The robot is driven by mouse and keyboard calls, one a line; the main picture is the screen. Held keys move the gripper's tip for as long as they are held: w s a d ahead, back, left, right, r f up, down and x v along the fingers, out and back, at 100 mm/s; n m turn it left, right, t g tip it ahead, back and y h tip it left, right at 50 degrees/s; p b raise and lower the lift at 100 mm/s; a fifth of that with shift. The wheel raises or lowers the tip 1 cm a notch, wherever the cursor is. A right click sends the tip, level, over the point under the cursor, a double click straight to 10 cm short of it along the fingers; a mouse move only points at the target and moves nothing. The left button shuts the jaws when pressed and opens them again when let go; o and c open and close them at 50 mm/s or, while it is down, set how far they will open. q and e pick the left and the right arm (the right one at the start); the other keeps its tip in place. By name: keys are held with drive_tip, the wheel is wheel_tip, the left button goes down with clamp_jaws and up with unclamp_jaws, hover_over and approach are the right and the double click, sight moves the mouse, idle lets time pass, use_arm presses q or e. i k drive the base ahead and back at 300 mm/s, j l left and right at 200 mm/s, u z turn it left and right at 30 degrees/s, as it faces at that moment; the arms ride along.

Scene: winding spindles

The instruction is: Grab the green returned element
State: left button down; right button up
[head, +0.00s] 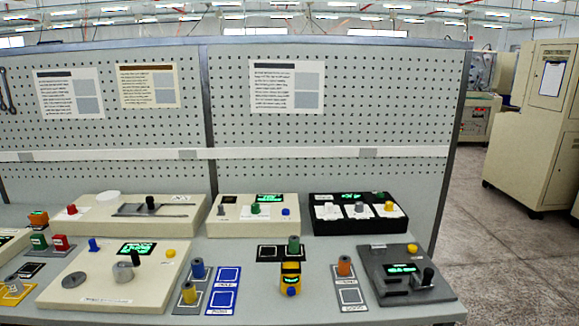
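Several green pieces show in the head view, and I cannot tell for sure which one is the returned element. A green cylinder (294,243) stands upright on a small dark pad (266,253) near the table's middle. A smaller green piece (255,208) sits on the cream box behind it. Another green piece (379,196) is at the back of the black box. A green block (39,241) is at the far left beside a red block (61,242). Neither of my grippers is in view.
A yellow device (290,270) stands just in front of the dark pad. Orange (345,265), blue (197,268) and yellow (189,292) cylinders stand on nearby mats. A cream console (95,285) and a grey console (405,272) flank them. A pegboard (330,150) rises behind.

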sight(294, 240)
drive_tip(key=i+l, duration=0.15)
drive_tip(key=l, duration=0.15)
drive_tip(key=i+l+u, duration=0.15)
drive_tip(key=l, duration=0.2)
drive_tip(key=i+l+u, duration=0.15)
drive_tip(key=l, duration=0.2)
drive_tip(key=i+l+u, duration=0.15)
drive_tip(key=l, duration=0.2)
drive_tip(key=l+u, duration=0.2)
drive_tip(key=l, duration=0.2)
drive_tip(key=i, duration=0.05)
